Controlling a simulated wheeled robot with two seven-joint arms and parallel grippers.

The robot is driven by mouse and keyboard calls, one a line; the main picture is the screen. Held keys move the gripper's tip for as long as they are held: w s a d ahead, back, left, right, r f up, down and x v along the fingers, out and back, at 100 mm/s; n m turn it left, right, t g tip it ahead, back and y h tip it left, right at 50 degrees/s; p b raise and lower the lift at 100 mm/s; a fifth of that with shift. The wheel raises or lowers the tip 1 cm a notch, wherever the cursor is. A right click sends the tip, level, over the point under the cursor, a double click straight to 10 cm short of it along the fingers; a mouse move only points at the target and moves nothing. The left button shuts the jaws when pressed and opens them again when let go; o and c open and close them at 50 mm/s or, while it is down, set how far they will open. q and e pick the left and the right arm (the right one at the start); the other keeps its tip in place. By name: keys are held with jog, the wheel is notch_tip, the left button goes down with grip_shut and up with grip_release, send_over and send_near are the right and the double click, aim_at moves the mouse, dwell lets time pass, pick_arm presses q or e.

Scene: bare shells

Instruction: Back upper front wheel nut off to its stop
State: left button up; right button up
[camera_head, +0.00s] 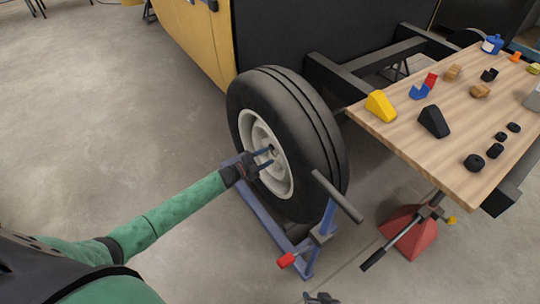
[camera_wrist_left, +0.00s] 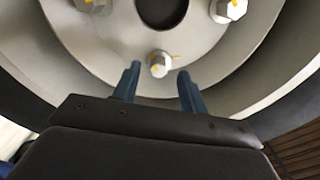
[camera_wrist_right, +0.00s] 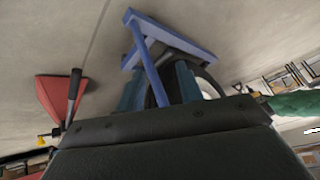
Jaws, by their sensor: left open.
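The wheel (camera_head: 318,145) is a black tyre with a pale grey rim (camera_head: 281,186), standing upright. In the left wrist view, silver hex nuts with yellow marks sit on the rim: one in the middle (camera_wrist_left: 159,64), one upper right (camera_wrist_left: 228,9), and one partly cut off upper left. My left gripper (camera_head: 266,158) is open at the wheel's hub. Its blue fingers (camera_wrist_left: 159,72) lie either side of the middle nut in the picture; I see no contact. Which nut is the upper front one cannot be told. My right gripper (camera_wrist_right: 158,84) is open and empty, away from the wheel.
A blue wheel stand (camera_head: 264,212) with a red-tipped handle is under the wheel. A red jack (camera_head: 408,232) stands to its right. A wooden table (camera_head: 450,145) with several small blocks is at right. Open floor lies at left.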

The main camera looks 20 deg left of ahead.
pick_arm(q)
jog(key=v, duration=0.5)
pick_arm(e)
jog(key=shift+s+f, duration=0.1)
jog(key=shift+f, duration=0.85)
jog(key=shift+d, duration=0.1)
